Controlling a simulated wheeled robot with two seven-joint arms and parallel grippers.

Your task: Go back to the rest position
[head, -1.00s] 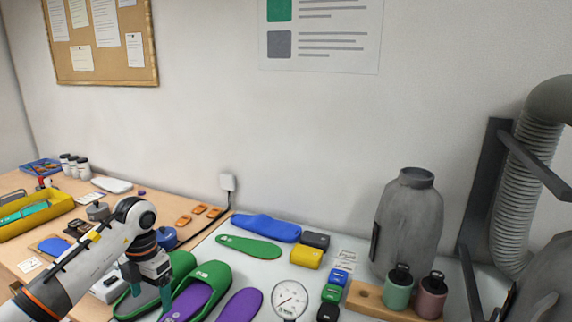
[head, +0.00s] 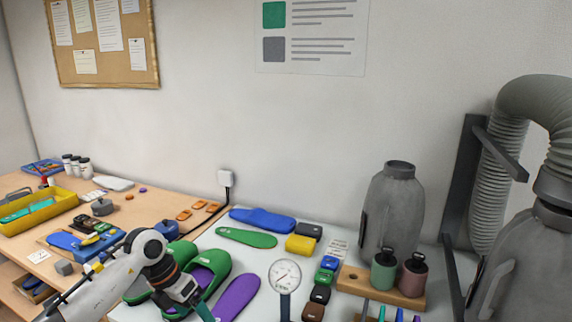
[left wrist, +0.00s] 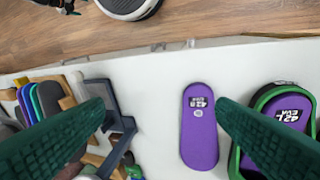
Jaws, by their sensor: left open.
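My left gripper (head: 200,308) is low over the near part of the white table, by the front green sandal. In the left wrist view its two green ribbed fingers (left wrist: 160,108) are wide apart with nothing held between them. A purple insole (left wrist: 199,130) lies flat on the table below, apart from the fingers. It also shows in the head view (head: 238,296). The front green sandal (head: 217,258) has purple inside, and it shows at the right of the left wrist view (left wrist: 262,103). My right gripper is not in view.
The gauge (head: 285,275) stands right of the purple insole. A green insole (head: 245,238) and a blue one (head: 262,220) lie behind. A grey machine with a hose (head: 490,180) stands right. A yellow bin (head: 40,213) is far left.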

